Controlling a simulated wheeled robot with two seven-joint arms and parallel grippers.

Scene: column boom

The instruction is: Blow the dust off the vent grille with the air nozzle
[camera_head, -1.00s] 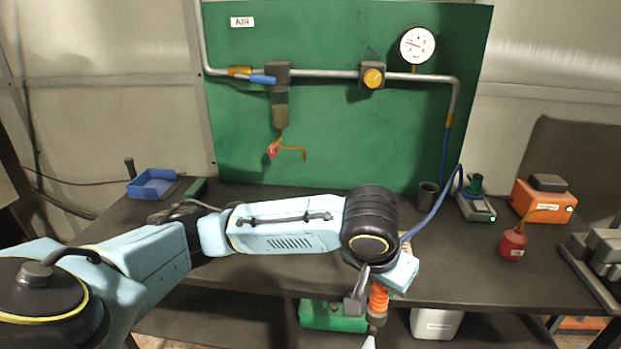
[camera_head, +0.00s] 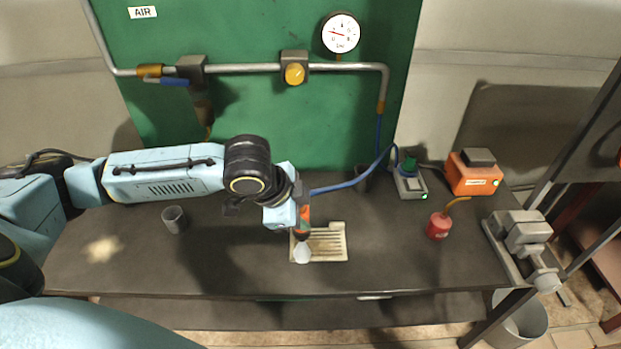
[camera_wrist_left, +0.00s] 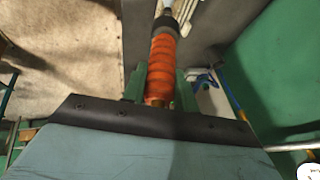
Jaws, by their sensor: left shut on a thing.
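The vent grille (camera_head: 335,250) is a cream slatted plate lying flat on the dark bench in the head view, with brownish dust between its slats. My left gripper (camera_head: 301,204) is shut on the air nozzle (camera_head: 305,222), which has an orange body and a pale tip. The nozzle points down at the grille's left part and hides some of it. I cannot tell how far the tip is above the slats. In the left wrist view the orange nozzle (camera_wrist_left: 162,65) sticks out ahead of the gripper. My right gripper is not in view.
A blue hose (camera_head: 345,184) runs from the wall pipe to the nozzle. A grey cup (camera_head: 174,219) stands at left, near a pale dusty patch (camera_head: 103,249). A red oil can (camera_head: 438,226), orange box (camera_head: 474,174) and grey vise (camera_head: 522,240) stand at right.

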